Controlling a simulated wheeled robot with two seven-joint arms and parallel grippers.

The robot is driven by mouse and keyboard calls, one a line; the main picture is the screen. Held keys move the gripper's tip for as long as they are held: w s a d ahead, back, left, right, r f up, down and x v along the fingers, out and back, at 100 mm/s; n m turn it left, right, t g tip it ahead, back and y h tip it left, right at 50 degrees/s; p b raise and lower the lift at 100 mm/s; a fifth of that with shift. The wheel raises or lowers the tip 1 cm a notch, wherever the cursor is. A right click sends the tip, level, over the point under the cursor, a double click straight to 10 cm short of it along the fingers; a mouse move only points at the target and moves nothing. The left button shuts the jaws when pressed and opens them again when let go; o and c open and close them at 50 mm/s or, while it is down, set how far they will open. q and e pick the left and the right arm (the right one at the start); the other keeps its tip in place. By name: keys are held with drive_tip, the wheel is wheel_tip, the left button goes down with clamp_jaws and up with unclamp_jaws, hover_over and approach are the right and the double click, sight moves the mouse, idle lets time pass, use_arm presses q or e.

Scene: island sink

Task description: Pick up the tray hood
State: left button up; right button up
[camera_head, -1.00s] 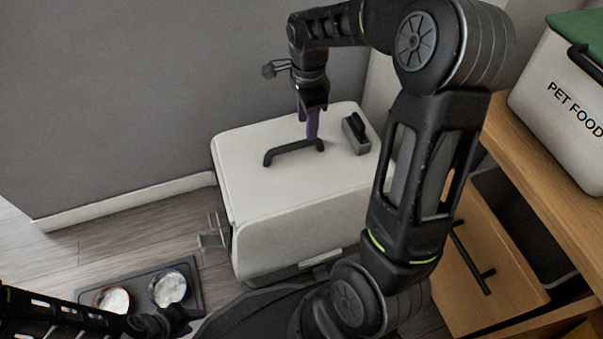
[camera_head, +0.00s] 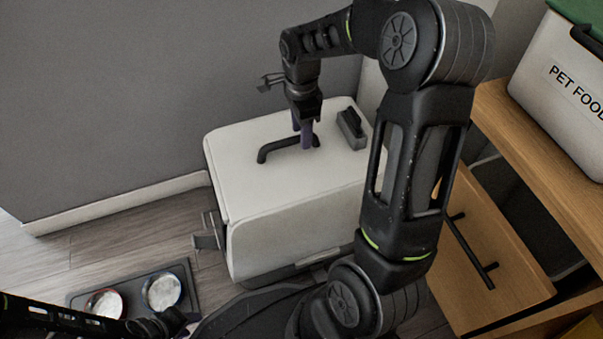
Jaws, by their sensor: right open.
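The tray hood (camera_head: 265,185) is a white, boxy cover on the floor against the grey wall, with a black handle (camera_head: 270,151) on top. My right gripper (camera_head: 302,133) points down at the right part of this handle. Its purple fingers are open, one on the near side and one apparently behind the bar; contact cannot be told. My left gripper (camera_head: 172,322) is low at the bottom edge, by the bowls, and its fingers cannot be made out.
A small grey block with a black top (camera_head: 352,128) sits on the hood. A dark mat (camera_head: 132,282) with two bowls lies on the floor at lower left. A wooden cabinet (camera_head: 490,235) with an open drawer and a PET FOOD bin (camera_head: 565,110) stand at right.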

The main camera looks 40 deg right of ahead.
wheel_tip(320, 180, down, 3)
drive_tip(key=shift+r+b, duration=0.2)
drive_tip(key=shift+b, duration=0.1)
drive_tip(key=shift+c, duration=0.3)
clamp_jaws()
idle(0.3)
drive_tip(key=shift+r, duration=0.15)
idle(0.8)
